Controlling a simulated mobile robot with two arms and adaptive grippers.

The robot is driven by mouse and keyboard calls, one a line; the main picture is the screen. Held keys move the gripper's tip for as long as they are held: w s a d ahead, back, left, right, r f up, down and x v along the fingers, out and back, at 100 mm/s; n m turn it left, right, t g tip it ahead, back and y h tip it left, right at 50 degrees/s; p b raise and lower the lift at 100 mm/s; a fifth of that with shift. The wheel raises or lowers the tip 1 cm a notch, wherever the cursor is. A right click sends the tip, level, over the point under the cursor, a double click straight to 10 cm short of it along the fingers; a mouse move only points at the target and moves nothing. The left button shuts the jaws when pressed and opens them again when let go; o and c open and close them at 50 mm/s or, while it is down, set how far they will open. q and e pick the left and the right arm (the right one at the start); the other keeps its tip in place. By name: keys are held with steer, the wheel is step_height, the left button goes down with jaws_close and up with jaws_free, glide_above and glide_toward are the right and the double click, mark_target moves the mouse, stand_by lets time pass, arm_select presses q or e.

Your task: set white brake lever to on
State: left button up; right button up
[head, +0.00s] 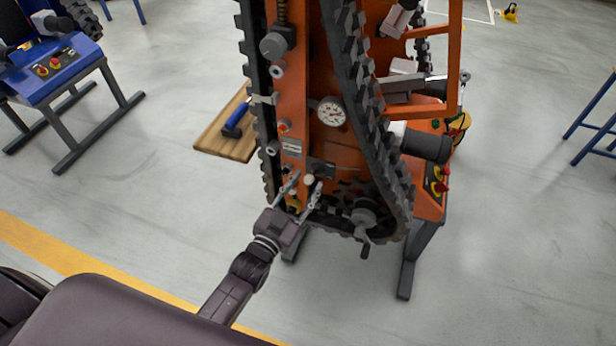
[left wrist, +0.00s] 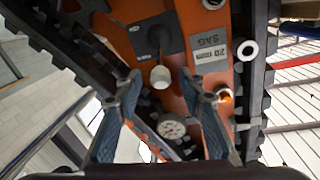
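The white brake lever shows as a white knob (head: 309,180) low on the orange carrier (head: 335,150), below its dark plate (head: 323,167). In the left wrist view the white knob (left wrist: 160,77) stands in front of the black plate (left wrist: 157,37); the plate's markings are too small to read. My left gripper (head: 303,185) is open, its fingers pointing at the carrier. In the left wrist view its fingertips (left wrist: 162,84) lie on either side of the knob, with gaps visible; I cannot tell the depth between them. My right gripper is not in view.
Black tracks (head: 365,110) flank the orange panel. A gauge (head: 331,111) sits above the lever, and a hand crank (head: 364,217) is to its right. A blue-handled hammer (head: 237,118) lies on a wooden board (head: 215,140) at left. The floor in front is clear.

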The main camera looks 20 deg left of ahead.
mark_target(313, 175)
arm_select(q)
steer(key=shift+w+d, duration=0.1)
steer(key=shift+w, duration=0.9)
steer(key=shift+w+d, duration=0.1)
steer(key=shift+w, duration=0.1)
steer(key=c, duration=0.5)
jaws_close()
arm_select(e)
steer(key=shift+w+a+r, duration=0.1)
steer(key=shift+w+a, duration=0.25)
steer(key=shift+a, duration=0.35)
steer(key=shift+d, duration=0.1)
